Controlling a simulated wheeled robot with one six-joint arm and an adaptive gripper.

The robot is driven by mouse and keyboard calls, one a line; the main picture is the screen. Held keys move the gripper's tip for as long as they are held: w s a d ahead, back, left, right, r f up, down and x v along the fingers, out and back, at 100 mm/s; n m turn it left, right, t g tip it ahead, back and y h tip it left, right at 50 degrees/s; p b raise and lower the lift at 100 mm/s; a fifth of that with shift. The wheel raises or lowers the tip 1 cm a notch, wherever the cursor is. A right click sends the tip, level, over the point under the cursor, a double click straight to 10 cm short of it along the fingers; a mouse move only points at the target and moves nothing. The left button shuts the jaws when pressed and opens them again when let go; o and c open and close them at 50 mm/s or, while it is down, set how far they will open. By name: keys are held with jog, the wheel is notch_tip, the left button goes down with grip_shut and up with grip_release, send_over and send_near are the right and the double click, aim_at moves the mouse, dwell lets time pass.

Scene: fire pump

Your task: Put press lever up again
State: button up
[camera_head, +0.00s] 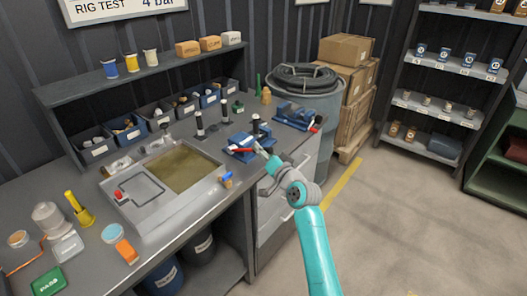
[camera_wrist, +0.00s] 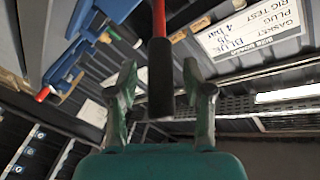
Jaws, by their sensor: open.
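The blue press (camera_head: 241,141) stands near the right end of the workbench. A red rod low on it (camera_head: 244,150) looks like its lever, but my gripper's end partly covers this area. In the wrist view the press lever is a red rod (camera_wrist: 158,18) with a black grip (camera_wrist: 161,78). My gripper (camera_wrist: 160,82) is open, with one finger on each side of the black grip and a visible gap to both. In the head view my gripper (camera_head: 264,152) is at the press's front right. I cannot tell how far the lever is lowered.
A blue vise (camera_head: 294,115) stands right of the press, with a grey bin and coiled hose (camera_head: 303,82) behind. A sunken tray (camera_head: 180,168) lies to the left. Black-topped posts (camera_head: 199,125) stand behind the press. The floor at right is clear.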

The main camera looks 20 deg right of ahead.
jog(key=shift+w, duration=0.1)
grip_shut()
jog(key=shift+a+r, duration=0.1)
